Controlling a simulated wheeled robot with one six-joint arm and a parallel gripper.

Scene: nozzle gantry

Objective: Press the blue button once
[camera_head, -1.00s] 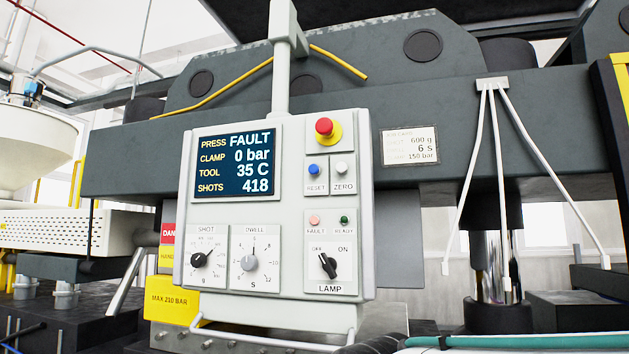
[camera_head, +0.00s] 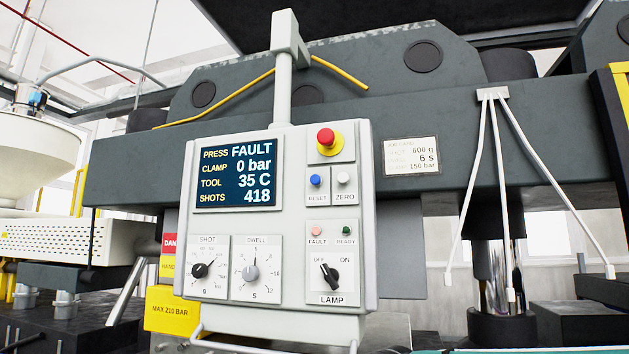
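The blue button (camera_head: 315,181) sits on the right half of the grey control panel (camera_head: 215,225). It is labelled RESET and stands below the red mushroom button (camera_head: 326,138). A white ZERO button (camera_head: 344,179) is directly to its right. The display (camera_head: 237,172) reads PRESS FAULT, CLAMP 0 bar, TOOL 35 C, SHOTS 418. The pink FAULT lamp (camera_head: 317,231) and the green READY lamp (camera_head: 347,230) are lower down. My gripper is not in view, and nothing covers the blue button.
The panel hangs from a grey post (camera_head: 283,85) in front of a dark press beam. Below the lamps is a black LAMP switch (camera_head: 330,277). Two dials, SHOT (camera_head: 200,270) and DWELL (camera_head: 250,273), are at left. White rods (camera_head: 467,190) hang at right. The space before the panel looks clear.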

